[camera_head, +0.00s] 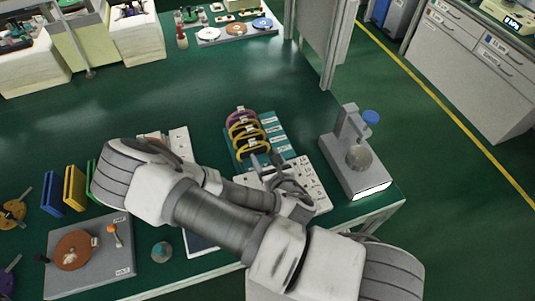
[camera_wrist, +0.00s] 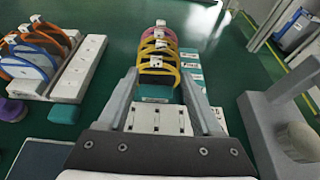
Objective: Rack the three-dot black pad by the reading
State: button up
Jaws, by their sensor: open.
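Several hooped pads stand in a row on a teal rack (camera_head: 275,127), with purple and yellow hoops carrying small white tags. The yellow hoops (camera_wrist: 158,62) show ahead of my fingers in the wrist view. Dark bodies show under the hoops, but I cannot tell which is the three-dot black pad; the tag dots are too small to read. My gripper (camera_head: 270,163) is open at the near end of the row. The gauge (camera_head: 355,150) has a lit but unreadable display.
A white labelled board (camera_head: 315,183) lies partly under my gripper. A white rack with blue and orange hoops (camera_wrist: 35,60) stands to the left. A grey plate with a brown disc (camera_head: 75,250) is at lower left. Open green tabletop (camera_head: 150,100) lies behind.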

jog(key=shift+s+d+r+p, duration=0.2)
jog(key=shift+s+r+p, duration=0.15)
jog(key=shift+s+p, duration=0.25)
dwell(0.3)
jog(key=d+r+m+g+h+b, duration=0.1)
jog(key=d+r+m+g, duration=0.15)
jog(key=r+m, duration=0.95)
jog(key=d+r+m+g+h+b, duration=0.15)
jog(key=r+m+g, duration=0.35)
jog(key=m, duration=1.3)
jog(key=s+d+r+m, duration=0.3)
jog(key=s+r+m, duration=0.1)
jog(key=s+r, duration=0.2)
jog(key=s+d+r+m+h+b, duration=0.1)
jog(key=s+d+r+m, duration=0.3)
jog(key=s+r, duration=0.3)
jog(key=shift+s+r+m, duration=0.2)
jog(key=shift+s+m, duration=0.4)
jog(key=shift+s, duration=0.3)
